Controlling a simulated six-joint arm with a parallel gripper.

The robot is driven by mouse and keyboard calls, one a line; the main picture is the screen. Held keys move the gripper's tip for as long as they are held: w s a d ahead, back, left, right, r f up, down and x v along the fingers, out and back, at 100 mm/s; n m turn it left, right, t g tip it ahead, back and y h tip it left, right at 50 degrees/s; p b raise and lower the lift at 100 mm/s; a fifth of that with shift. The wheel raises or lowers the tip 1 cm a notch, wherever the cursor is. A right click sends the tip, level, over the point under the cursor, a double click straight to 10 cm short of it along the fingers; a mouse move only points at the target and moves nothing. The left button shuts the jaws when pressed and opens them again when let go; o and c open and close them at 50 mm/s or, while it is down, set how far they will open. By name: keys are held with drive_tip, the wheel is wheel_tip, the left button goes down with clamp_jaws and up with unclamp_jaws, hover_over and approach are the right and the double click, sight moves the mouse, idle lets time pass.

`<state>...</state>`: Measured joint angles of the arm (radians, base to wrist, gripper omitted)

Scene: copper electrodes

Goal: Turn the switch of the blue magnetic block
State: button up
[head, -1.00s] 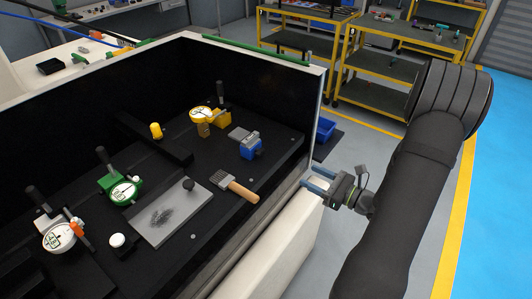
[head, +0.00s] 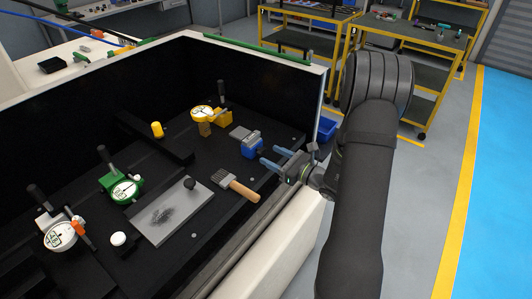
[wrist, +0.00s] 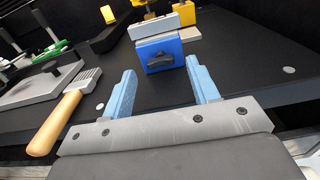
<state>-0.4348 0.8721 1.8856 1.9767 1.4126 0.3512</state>
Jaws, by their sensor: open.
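The blue magnetic block (head: 253,148) stands on the black work surface near its right side, with a grey metal piece on top. In the wrist view the blue block (wrist: 152,55) is ahead of my gripper, and its dark switch (wrist: 160,58) shows on the face toward me. My gripper (head: 275,163) is open and empty, with its light blue fingers pointing at the block. In the wrist view the gripper (wrist: 163,90) has its fingers spread wide, with the block beyond the tips, roughly centred between them. They look apart from it.
A brush with a wooden handle (head: 240,187) lies to the left of my gripper. A grey plate (head: 165,212) with a dark knob lies further left. A yellow-based dial gauge (head: 222,117) stands behind the block. The white enclosure wall (head: 316,110) is at the right.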

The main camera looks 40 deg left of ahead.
sight(265, 151)
drive_tip(key=shift+a, duration=1.7)
drive_tip(key=c, duration=1)
drive_tip(key=shift+m, duration=0.3)
drive_tip(key=shift+w+m, duration=0.1)
drive_tip(key=shift+m, duration=2.5)
drive_tip(key=o, duration=1)
